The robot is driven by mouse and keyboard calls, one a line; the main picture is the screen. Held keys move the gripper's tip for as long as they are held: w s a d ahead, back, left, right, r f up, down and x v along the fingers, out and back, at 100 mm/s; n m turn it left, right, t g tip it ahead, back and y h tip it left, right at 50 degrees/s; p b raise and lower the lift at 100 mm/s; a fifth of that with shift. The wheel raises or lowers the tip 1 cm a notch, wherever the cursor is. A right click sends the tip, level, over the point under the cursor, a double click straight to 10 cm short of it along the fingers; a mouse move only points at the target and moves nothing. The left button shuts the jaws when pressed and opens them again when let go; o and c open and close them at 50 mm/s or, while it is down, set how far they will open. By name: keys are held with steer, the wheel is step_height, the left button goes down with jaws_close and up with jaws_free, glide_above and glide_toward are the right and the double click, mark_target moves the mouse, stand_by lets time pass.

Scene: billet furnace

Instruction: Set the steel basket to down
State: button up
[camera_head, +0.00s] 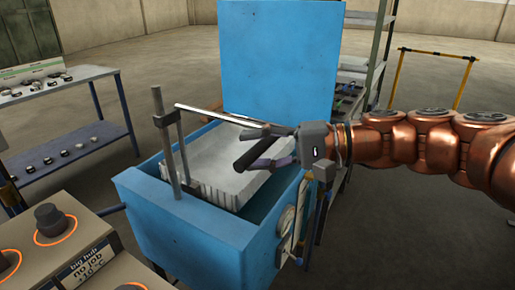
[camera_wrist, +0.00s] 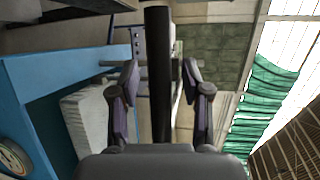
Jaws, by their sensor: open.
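The steel basket (camera_head: 222,160) is a pale grey, ribbed block inside the blue tank (camera_head: 190,232), its top near the rim level. In the wrist view the basket (camera_wrist: 85,120) shows at the left. A thin metal rod (camera_head: 215,115) runs from grey posts (camera_head: 168,150) to a dark handle grip (camera_head: 256,152) above the basket. My gripper (camera_head: 265,148) is open at this grip. In the wrist view the dark grip (camera_wrist: 158,60) passes between the two spread fingers, with gaps on both sides. How the rod joins the basket is hidden.
The blue lid (camera_head: 278,60) stands upright behind the tank. A control panel (camera_head: 60,245) with knobs is at the front left. A table (camera_head: 75,80) with small parts stands at the left. A shelf rack and a yellow frame (camera_head: 432,52) are behind my arm.

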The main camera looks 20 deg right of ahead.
steer(key=shift+c, duration=0.4)
jaws_close()
steer(key=shift+f, duration=0.1)
